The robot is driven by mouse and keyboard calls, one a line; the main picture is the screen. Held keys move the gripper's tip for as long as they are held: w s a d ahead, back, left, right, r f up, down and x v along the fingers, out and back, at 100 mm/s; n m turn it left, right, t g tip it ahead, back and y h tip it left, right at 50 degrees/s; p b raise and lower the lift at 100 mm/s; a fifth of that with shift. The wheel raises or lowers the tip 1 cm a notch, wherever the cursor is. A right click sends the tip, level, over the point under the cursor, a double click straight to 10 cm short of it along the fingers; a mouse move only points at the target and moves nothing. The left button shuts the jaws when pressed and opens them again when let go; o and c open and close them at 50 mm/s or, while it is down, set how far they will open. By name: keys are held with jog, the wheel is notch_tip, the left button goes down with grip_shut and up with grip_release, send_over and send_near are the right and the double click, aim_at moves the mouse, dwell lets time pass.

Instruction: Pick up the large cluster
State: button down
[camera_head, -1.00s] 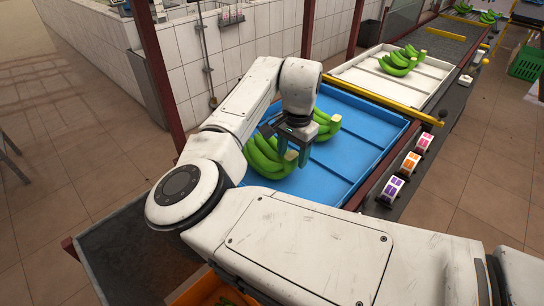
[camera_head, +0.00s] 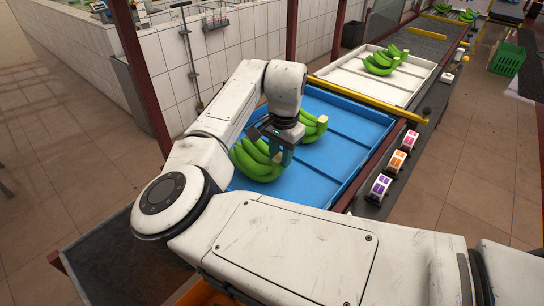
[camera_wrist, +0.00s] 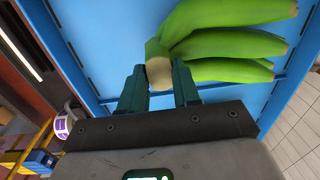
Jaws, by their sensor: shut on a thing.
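The large green banana cluster (camera_head: 255,162) lies in the front part of the blue tray (camera_head: 350,150), beside a second green cluster (camera_head: 310,127). My gripper (camera_head: 283,153) is over the right end of the front cluster, at its stem. In the wrist view my gripper (camera_wrist: 159,85) has its two dark green fingers on either side of the pale cut stem (camera_wrist: 158,72), shut on it. The bananas (camera_wrist: 225,40) spread up and right from the stem. I cannot tell any gap between the cluster and the tray.
A white tray (camera_head: 348,80) with another banana cluster (camera_head: 382,62) stands behind the blue one, past a yellow bar (camera_head: 368,98). Small label boxes (camera_head: 397,161) line the right rail. A white tiled wall (camera_head: 225,60) and red post (camera_head: 135,70) stand at left.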

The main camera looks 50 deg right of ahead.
jog(key=shift+r, duration=0.65)
jog(key=s+a+r+b, duration=0.1)
jog(key=s+r, duration=1)
jog(key=s, duration=0.3)
jog(key=shift+a+r, duration=0.15)
jog(key=shift+r, duration=0.2)
